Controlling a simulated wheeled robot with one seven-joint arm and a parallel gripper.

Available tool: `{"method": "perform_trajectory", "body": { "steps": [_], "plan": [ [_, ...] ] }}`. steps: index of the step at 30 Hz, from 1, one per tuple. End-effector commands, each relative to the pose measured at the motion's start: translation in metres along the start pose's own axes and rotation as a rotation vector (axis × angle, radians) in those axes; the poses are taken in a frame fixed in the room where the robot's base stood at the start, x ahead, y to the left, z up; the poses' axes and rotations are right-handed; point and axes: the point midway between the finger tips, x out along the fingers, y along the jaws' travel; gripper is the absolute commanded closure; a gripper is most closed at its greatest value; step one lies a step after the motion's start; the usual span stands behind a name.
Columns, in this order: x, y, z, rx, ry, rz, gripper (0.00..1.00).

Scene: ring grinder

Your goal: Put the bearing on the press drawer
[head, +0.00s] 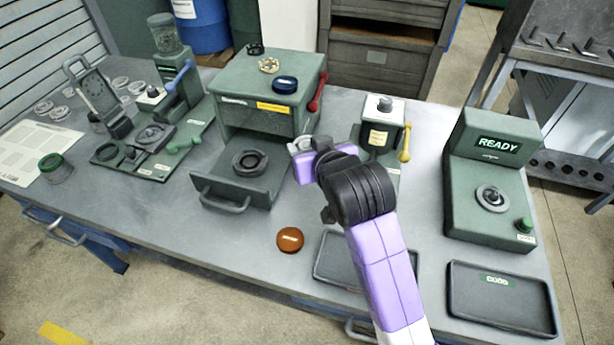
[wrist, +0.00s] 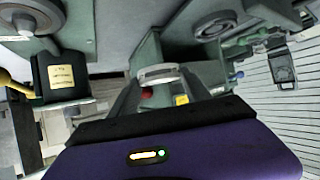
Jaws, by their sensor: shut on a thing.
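The press (head: 268,90) is a green box with a red lever on its right side. Its drawer (head: 222,190) is pulled out at the front, with a dark ring-shaped seat (head: 250,163) on it. My gripper (head: 300,147) is just right of the press front and the drawer. It is shut on a small silver ring, the bearing (wrist: 158,73), which shows between the fingers in the wrist view. In the head view the bearing is mostly hidden by the gripper, and its exact height above the bench is hard to tell.
A brown puck (head: 290,239) lies in front of the drawer. A yellow-handled device (head: 383,125) stands right of the gripper. The READY station (head: 490,180) and a dark tray (head: 500,298) are farther right.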

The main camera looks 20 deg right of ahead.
Motion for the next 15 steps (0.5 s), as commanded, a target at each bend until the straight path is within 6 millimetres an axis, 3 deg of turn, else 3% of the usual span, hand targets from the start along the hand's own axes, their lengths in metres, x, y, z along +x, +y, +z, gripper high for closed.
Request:
{"method": "perform_trajectory", "body": {
  "steps": [1, 6, 15],
  "plan": [
    [0.006, 0.0, 0.013, -0.001, -0.005, 0.0, 0.97],
    [0.021, 0.0, 0.041, 0.0, -0.002, 0.0, 0.97],
    [0.035, 0.0, 0.064, -0.001, -0.001, 0.0, 0.97]
  ]
}}
